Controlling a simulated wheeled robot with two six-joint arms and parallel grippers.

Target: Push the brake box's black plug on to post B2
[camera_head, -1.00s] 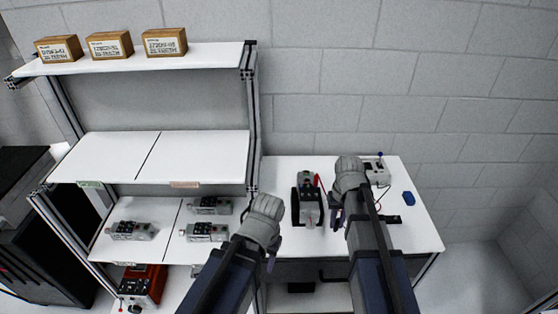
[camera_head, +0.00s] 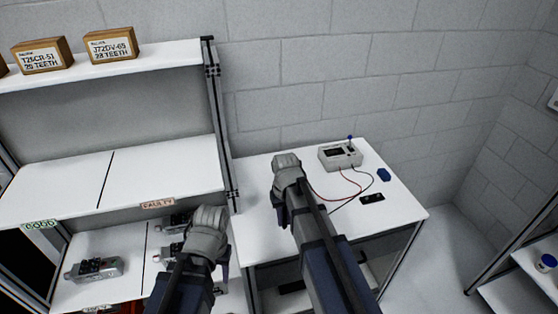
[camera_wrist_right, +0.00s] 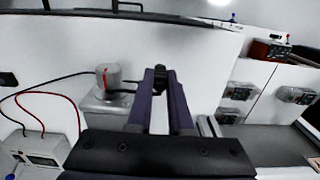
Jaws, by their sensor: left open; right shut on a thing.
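The brake box (camera_head: 340,156) is a light grey box with a dark panel and a blue-knobbed lever, on the table's back part. A red and a black lead run from it. It also shows at lower left in the right wrist view (camera_wrist_right: 38,152). There, a grey motor unit (camera_wrist_right: 108,82) with a red plug on its side stands left of my right fingers. My right gripper (camera_head: 280,210) is shut on a small black piece, seemingly the black plug (camera_wrist_right: 160,74). It appears apart from the motor. I cannot read post B2. My left gripper (camera_head: 224,264) is open by the lower shelf.
A blue block (camera_head: 383,175) and a flat black part (camera_head: 372,198) lie on the white table (camera_head: 400,215). A shelf rack (camera_head: 170,170) stands left, with motor units (camera_head: 95,268) on its lower shelf and labelled boxes (camera_head: 110,45) on top. The table's right side is mostly clear.

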